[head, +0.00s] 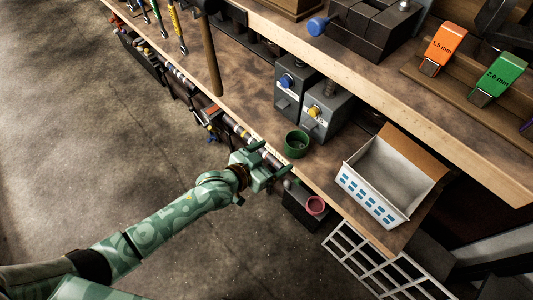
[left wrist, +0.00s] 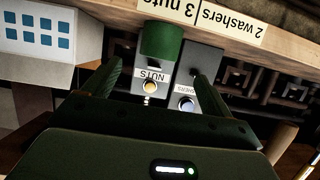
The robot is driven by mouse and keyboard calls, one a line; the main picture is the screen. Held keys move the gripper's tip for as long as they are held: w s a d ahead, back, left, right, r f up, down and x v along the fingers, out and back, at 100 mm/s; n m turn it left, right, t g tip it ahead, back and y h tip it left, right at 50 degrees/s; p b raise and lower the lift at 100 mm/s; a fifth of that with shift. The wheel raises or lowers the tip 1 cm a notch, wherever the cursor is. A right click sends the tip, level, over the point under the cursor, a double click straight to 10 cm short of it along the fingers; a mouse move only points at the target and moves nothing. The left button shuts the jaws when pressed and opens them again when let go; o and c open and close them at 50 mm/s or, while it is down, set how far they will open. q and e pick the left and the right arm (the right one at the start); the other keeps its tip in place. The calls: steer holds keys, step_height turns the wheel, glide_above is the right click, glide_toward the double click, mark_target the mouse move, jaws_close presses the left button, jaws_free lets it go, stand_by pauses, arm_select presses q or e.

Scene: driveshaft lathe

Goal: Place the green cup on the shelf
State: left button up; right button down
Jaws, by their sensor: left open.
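The green cup (head: 296,144) stands upright on the lower wooden board, near its front edge and in front of the grey box with the yellow button. My left gripper (head: 276,156) is just in front of the board edge, fingers pointing at the cup. It is open and empty, and a gap separates it from the cup. In the left wrist view, which is upside down, the green cup (left wrist: 162,40) shows beyond and between the two spread fingers (left wrist: 155,72). An upper wooden shelf (head: 380,85) runs above the board. My right gripper is not in view.
Two grey boxes, one with a yellow button (head: 326,109) and one with a blue (head: 294,90), stand behind the cup. A white bin (head: 372,200) is to its right. Dark blocks (head: 372,30) and tags occupy the upper shelf.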

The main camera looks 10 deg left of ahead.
arm_select(q)
steer(key=shift+s+a, duration=0.15)
steer(key=shift+s, duration=0.05)
steer(key=s+r+n+t+y, duration=0.1)
steer(key=s+r, duration=0.3)
steer(key=s, duration=0.2)
steer(key=s+a+f+g+y, duration=0.2)
steer(key=s+a+f, duration=0.2)
steer(key=s+f, duration=0.4)
steer(key=s+a+f+n+g+y, duration=0.1)
steer(key=s+a+f+g, duration=0.25)
steer(key=s+f, duration=0.45)
steer(key=s+a+f+g+y, duration=0.2)
steer(key=s+a+f, duration=0.35)
steer(key=f, duration=0.45)
steer(key=s+a+f+g+y, duration=0.1)
steer(key=s+a+f+g, duration=0.1)
steer(key=s, duration=0.9)
steer(key=s+a+f+g+y, duration=0.1)
steer(key=s+a+f+g, duration=0.1)
steer(key=s, duration=0.9)
steer(key=s+a+f+g, duration=0.2)
steer(key=s+a+g, duration=0.1)
steer(key=s, duration=0.8)
steer(key=shift+a+f+n+y, duration=0.3)
steer(key=shift+a+y, duration=0.1)
steer(key=shift+a, duration=0.05)
